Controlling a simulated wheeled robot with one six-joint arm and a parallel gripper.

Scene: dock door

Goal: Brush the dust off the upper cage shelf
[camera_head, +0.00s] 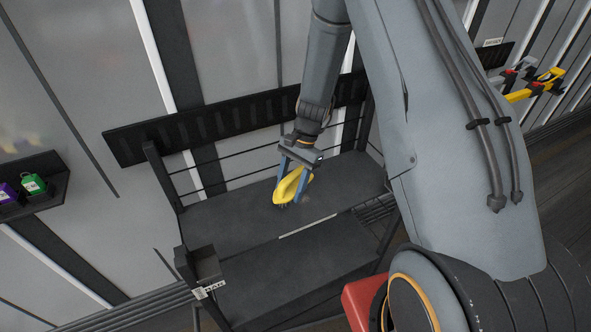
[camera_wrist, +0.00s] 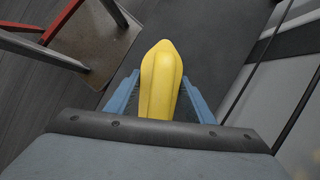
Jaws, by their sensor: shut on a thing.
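My gripper (camera_head: 299,171) is shut on a yellow brush (camera_head: 288,187), with its blue fingers on either side of the handle. The brush's dark bristles point down at the upper cage shelf (camera_head: 230,222), near the middle of the dark surface; I cannot tell whether they touch it. A few faint pale specks show on the shelf just right of the bristles. In the wrist view the yellow brush (camera_wrist: 160,82) lies between the fingers and its bristles are hidden beneath it. My arm hides part of the shelf's right side.
A second dark shelf panel (camera_head: 300,270) lies in front, with a pale label strip between. A small labelled box (camera_head: 200,264) sits at the cage's left front corner. Thin rails and a slatted black bar (camera_head: 225,122) run behind. A wall bin (camera_head: 45,200) holds purple and green items.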

